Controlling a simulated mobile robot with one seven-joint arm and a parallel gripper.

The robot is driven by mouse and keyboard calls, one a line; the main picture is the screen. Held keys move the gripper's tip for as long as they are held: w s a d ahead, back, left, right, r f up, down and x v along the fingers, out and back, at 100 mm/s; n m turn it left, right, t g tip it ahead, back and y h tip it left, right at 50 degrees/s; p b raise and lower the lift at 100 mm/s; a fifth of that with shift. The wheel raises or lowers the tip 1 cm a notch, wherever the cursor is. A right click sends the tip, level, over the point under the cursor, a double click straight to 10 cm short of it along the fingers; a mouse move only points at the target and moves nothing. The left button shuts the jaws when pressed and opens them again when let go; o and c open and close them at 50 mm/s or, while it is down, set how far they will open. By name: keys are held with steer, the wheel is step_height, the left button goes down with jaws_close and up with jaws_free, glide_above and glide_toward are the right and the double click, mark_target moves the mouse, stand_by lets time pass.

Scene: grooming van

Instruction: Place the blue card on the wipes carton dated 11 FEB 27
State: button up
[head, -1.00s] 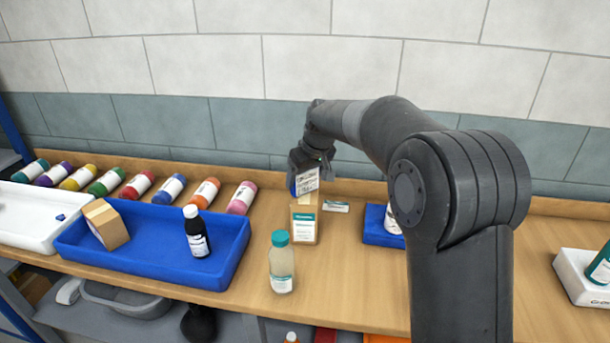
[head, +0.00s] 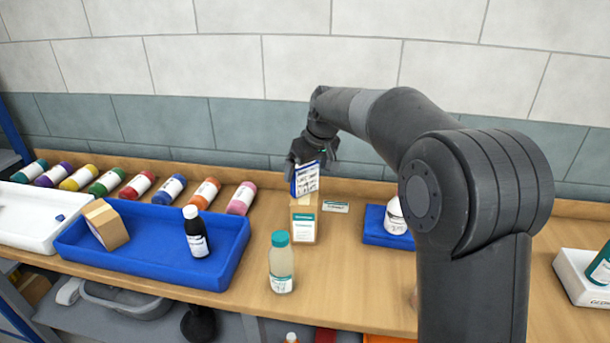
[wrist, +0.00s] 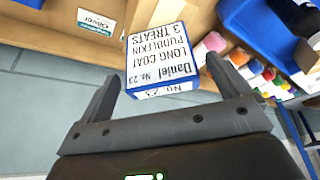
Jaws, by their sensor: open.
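The blue card (head: 306,180) has a white printed face with a blue border. It stands at the top of the brown wipes carton (head: 303,228), seeming to rest on it and leaning slightly. The carton has a white and teal label; its date is too small to read. In the head view my gripper (head: 312,155) is just above and behind the card.
A small label plate (head: 335,207) lies right of the carton. A clear teal-capped bottle (head: 281,265) stands in front. A blue tray (head: 150,265) holds a dark bottle and a cardboard piece. Several coloured bottles line the back.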

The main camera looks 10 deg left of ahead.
steer(key=v, duration=0.8)
steer(key=s+d+r+m+h, duration=0.1)
steer(key=s+d+r+m, duration=0.15)
steer(key=s+d, duration=0.55)
steer(key=s+d+f+m, duration=0.2)
steer(key=s+d, duration=0.3)
steer(key=s, duration=0.3)
steer(key=s+d+f+m+t+h, duration=0.1)
steer(key=s+d+f, duration=0.3)
steer(key=s, duration=0.5)
steer(key=s+d+f+m+t+h, duration=0.1)
steer(key=s+d+f+m, duration=0.2)
steer(key=s+d, duration=0.5)
steer(key=shift+s+f, duration=0.35)
steer(key=shift+s, duration=0.35)
steer(key=shift+m, duration=0.25)
